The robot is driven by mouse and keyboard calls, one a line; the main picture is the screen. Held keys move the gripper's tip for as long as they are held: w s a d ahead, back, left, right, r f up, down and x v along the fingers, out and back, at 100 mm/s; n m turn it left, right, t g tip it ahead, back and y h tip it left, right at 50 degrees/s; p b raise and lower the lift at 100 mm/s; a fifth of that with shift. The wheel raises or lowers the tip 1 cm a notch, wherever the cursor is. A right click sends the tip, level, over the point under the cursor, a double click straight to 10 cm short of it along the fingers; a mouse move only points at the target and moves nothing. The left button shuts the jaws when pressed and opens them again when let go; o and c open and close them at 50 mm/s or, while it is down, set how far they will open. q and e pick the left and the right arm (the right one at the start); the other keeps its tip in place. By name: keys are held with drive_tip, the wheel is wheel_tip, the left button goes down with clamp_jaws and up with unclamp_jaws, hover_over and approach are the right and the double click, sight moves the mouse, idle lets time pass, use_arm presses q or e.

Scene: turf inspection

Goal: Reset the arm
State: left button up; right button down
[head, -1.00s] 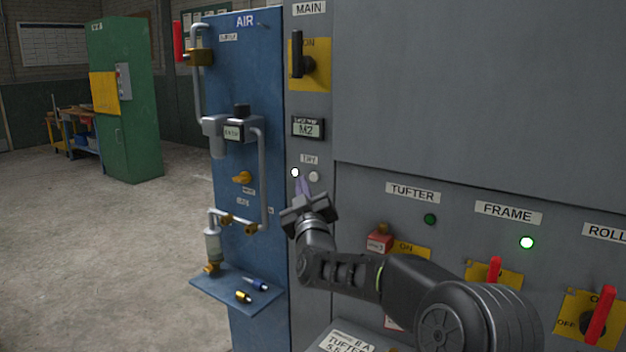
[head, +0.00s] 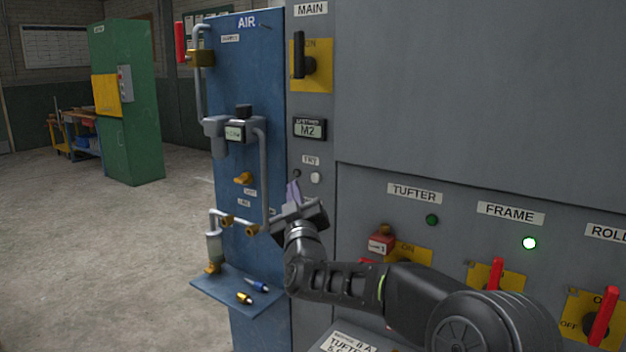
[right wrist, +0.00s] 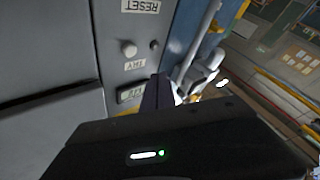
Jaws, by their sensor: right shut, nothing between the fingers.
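My right gripper (head: 293,190) is shut and empty, in front of the narrow grey panel left of the large cabinet. Its slim purple-grey fingers point up, just below a pale round button (head: 315,178) and a small dark indicator (head: 297,173) under the TRY label (head: 311,160). In the right wrist view, upside down, the fingers (right wrist: 156,92) are apart from the button (right wrist: 128,48) and the indicator (right wrist: 154,45). A RESET label (right wrist: 141,6) shows there too; in the head view my gripper hides that spot. My left gripper is out of view.
The blue AIR panel (head: 262,100) with pipes and a small shelf (head: 215,285) stands left of my gripper. A red padlock (head: 381,245) and red-handled switches (head: 497,275) are on the grey cabinet at right. The floor (head: 90,250) at left is open.

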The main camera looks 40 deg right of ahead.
idle(0.3)
drive_tip(key=w+a+f+m+g+y, duration=0.1)
drive_tip(key=a+f+g+y, duration=0.3)
drive_tip(key=f, duration=0.7)
drive_tip(key=w+a+f+m+t+y, duration=0.1)
drive_tip(key=w+a+f+y, duration=0.15)
drive_tip(key=a+f, duration=0.65)
drive_tip(key=s+a+f+g+y, duration=0.2)
drive_tip(key=s+a+f, duration=0.15)
drive_tip(key=f, duration=0.45)
drive_tip(key=s+a+f+g+y, duration=0.1)
drive_tip(key=s+a+f+g, duration=0.2)
drive_tip(key=f, duration=0.5)
drive_tip(key=s+a+f+g+y, duration=0.1)
drive_tip(key=s+a+f+y, duration=0.2)
drive_tip(key=f, duration=0.6)
drive_tip(key=s+a+f+g+y, duration=0.1)
drive_tip(key=s+a+f+g, duration=0.2)
drive_tip(key=s+a+f, duration=0.5)
drive_tip(key=s+a+f+g+y, duration=0.1)
drive_tip(key=s+a+f+g, duration=0.25)
drive_tip(key=s, duration=0.85)
drive_tip(key=s+a+f+g, duration=0.3)
drive_tip(key=s+a+f, duration=0.35)
drive_tip(key=s, duration=0.35)
wheel_tip(320, 180, up, 11)
drive_tip(key=p, duration=1.2)
drive_tip(key=shift+w+d+r+n+t, duration=0.15)
drive_tip(key=shift+w+r+n+t, duration=0.05)
drive_tip(key=shift+w+n+t, duration=0.15)
